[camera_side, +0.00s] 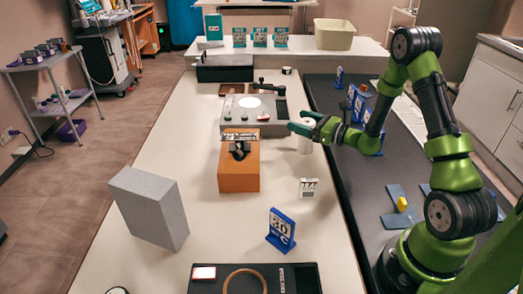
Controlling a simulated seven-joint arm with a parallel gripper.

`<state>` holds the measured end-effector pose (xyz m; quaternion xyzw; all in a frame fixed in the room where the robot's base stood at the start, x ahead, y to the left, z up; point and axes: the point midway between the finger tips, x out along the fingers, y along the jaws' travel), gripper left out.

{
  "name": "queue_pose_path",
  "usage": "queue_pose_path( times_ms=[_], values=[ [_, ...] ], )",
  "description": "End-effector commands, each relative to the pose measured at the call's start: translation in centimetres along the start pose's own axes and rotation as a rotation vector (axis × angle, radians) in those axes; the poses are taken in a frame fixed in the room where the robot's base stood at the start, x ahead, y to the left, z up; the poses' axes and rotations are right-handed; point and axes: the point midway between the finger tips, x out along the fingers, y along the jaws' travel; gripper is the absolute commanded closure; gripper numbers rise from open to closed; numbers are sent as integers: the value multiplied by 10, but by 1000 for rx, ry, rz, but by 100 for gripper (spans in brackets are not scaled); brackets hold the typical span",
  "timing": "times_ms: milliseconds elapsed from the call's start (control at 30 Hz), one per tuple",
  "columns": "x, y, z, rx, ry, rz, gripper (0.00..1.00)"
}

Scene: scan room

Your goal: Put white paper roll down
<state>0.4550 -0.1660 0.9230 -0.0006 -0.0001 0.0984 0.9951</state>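The white paper roll (305,137) is at the centre right, over the right part of the white table (165,262). It looks upright. My gripper (303,127) is at the roll, with its fingers around the upper part. It appears shut on the roll. The small size makes it hard to tell whether the roll's lower end touches the table.
An orange block (238,176) and a grey device (252,113) stand left of the roll.

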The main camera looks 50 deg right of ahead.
Motion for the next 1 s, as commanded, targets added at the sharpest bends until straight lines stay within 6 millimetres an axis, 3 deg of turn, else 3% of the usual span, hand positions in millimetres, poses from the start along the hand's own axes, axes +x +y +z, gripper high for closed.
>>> queue_pose_path(
  times_ms=[367, 800, 1000],
  values=[
    [-2, 0, 4, 1, 0, -2, 20],
    [-89, -1, 3, 3, 1, -6, 20],
    [-114, -1, 3, 0, 1, -3, 20]
  ],
)
